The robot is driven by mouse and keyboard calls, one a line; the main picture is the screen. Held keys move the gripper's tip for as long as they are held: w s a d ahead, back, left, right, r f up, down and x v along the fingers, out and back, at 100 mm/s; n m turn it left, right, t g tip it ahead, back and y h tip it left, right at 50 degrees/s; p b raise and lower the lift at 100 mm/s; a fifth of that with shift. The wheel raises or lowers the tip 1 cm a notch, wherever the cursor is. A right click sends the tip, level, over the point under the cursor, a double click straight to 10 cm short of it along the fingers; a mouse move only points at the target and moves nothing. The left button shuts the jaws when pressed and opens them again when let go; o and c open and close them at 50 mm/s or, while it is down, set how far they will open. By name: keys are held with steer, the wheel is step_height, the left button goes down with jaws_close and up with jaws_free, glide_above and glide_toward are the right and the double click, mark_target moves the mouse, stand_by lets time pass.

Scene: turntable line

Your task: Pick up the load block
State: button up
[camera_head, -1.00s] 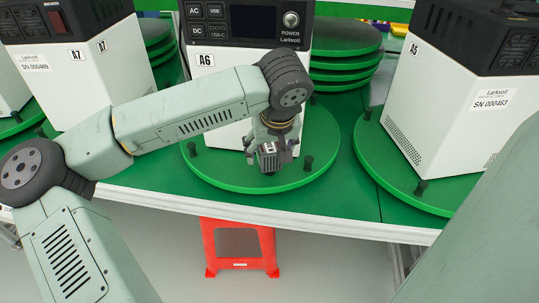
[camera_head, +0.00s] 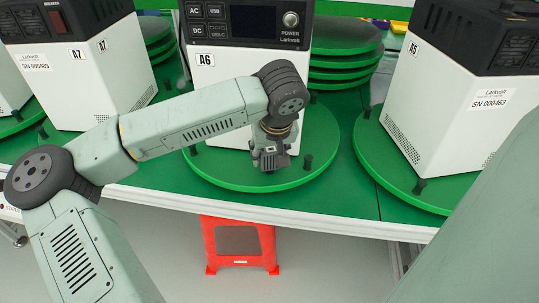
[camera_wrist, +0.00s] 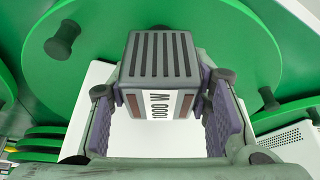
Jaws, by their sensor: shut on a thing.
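The load block (camera_wrist: 160,55) is a small dark grey box with a slotted top and a white label ending in "1000 W" on its side. In the wrist view it sits between the two purple-grey finger pads. My gripper (camera_wrist: 162,92) is shut on it. In the head view my gripper (camera_head: 270,148) hangs over the front of the green turntable below the unit marked A6, and the block (camera_head: 269,160) shows small and dark at its fingertips. I cannot tell whether the block touches the turntable.
The white power unit A6 (camera_head: 222,88) stands close behind my gripper. The turntable (camera_head: 232,176) has short black pegs, one (camera_head: 307,162) just right of my gripper. A red stool (camera_head: 212,238) is below the table edge.

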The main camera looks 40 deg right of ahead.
jaws_close()
steer(key=shift+r, duration=0.15)
steer(key=shift+w+r+b, duration=0.1)
steer(key=shift+r+b, duration=0.25)
steer(key=shift+r, duration=0.1)
steer(key=b+v, duration=0.1)
steer(key=v, duration=0.1)
steer(key=shift+s+a+r, duration=0.2)
steer(key=shift+r, duration=0.05)
steer(key=s+a+r+b, duration=0.1)
steer(key=s+a+b, duration=0.3)
steer(key=s+a, duration=0.5)
steer(key=s, duration=0.2)
steer(key=shift+s+r, duration=0.3)
steer(key=shift+s, duration=0.1)
